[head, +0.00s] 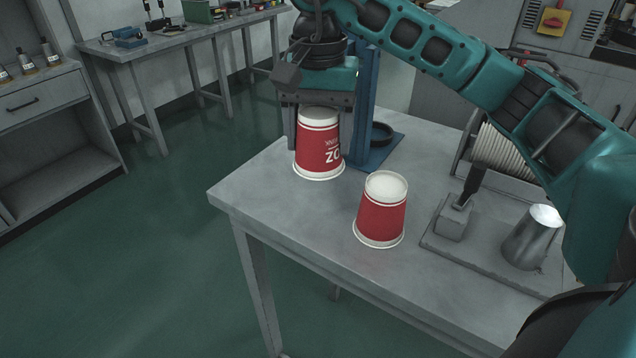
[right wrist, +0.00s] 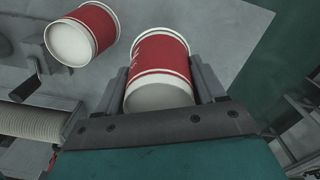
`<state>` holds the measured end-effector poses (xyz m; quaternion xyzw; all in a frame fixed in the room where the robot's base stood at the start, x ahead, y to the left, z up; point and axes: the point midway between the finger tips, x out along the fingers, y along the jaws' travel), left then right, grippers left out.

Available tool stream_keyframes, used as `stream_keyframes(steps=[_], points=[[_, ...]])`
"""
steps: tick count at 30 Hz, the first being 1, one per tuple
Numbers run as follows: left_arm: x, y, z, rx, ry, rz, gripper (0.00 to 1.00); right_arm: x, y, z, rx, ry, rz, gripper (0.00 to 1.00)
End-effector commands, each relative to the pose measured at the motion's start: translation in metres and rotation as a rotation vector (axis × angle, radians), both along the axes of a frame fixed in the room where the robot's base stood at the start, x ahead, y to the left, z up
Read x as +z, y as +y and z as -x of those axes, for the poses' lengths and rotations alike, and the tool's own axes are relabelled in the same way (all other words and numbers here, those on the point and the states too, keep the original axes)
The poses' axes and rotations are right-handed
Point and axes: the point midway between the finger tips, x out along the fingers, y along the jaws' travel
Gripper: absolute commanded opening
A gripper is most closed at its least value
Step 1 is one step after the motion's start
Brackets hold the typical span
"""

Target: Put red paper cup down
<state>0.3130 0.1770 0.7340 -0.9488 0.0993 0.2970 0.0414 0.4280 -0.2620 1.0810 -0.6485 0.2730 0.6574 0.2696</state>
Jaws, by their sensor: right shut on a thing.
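A red paper cup (head: 318,150) with white bands is upside down between the fingers of my right gripper (head: 320,122), near the left part of the grey table (head: 262,192). My right gripper is shut on it. Its wide rim is at or just above the tabletop; I cannot tell if it touches. In the right wrist view the held cup (right wrist: 160,65) sits between both fingers (right wrist: 168,84). A second red paper cup (head: 381,212) stands upside down on the table, nearer the front, apart from the held one. It also shows in the right wrist view (right wrist: 82,36). My left gripper is not in view.
A blue stand (head: 376,152) is right behind the held cup. A metal plate (head: 470,248) at the right carries a small block and a metal cup (head: 531,238). A white ribbed roll (head: 508,150) lies behind it. The table's left front corner is clear.

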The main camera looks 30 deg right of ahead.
Motion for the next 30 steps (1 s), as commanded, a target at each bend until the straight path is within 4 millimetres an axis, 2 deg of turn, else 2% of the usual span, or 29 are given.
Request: stream_keyframes(steps=[1, 3, 11, 18, 29, 30], points=[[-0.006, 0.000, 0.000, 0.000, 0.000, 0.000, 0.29, -0.013, 0.001, 0.001, 0.002, 0.004, -0.001, 0.41], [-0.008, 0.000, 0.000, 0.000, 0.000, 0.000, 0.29, -0.022, 0.001, 0.001, 0.002, 0.002, -0.001, 0.41], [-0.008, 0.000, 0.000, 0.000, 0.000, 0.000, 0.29, -0.039, 0.000, 0.000, 0.001, 0.001, 0.001, 0.41], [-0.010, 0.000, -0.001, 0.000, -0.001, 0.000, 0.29, -0.072, 0.000, 0.000, 0.001, 0.000, 0.000, 0.41], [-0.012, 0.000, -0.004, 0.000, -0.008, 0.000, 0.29, -0.077, 0.000, 0.000, 0.002, -0.001, 0.000, 0.41], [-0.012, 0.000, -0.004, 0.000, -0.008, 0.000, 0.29, -0.077, 0.000, 0.000, 0.001, -0.001, 0.000, 0.70]])
